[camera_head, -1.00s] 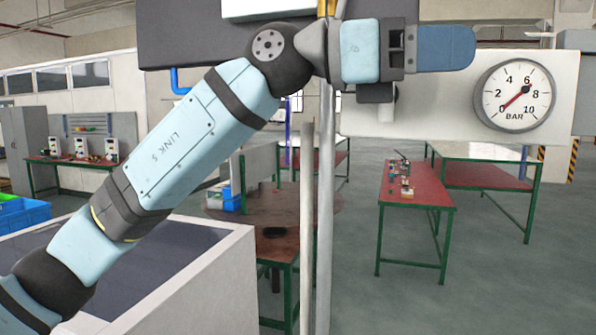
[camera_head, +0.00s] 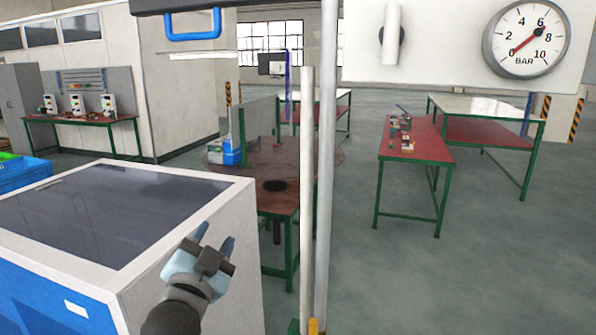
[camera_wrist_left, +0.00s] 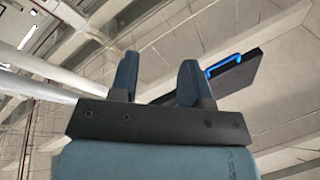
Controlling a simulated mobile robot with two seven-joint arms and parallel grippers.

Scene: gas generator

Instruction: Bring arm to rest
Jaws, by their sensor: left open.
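My left gripper (camera_head: 214,243) shows low in the head view, in front of the white and blue cabinet with the dark top. Its two blue fingers point up and are apart, with nothing between them. In the left wrist view the open fingers (camera_wrist_left: 158,82) point up toward the ceiling. My right gripper is not in view.
A white cabinet (camera_head: 215,205) stands just behind my left gripper. Two upright pipes (camera_head: 325,180) rise to its right. A pressure gauge (camera_head: 525,40) is on a white panel at upper right. A dark panel with a blue handle (camera_head: 193,34) hangs above. Red-topped tables (camera_head: 425,148) stand further back.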

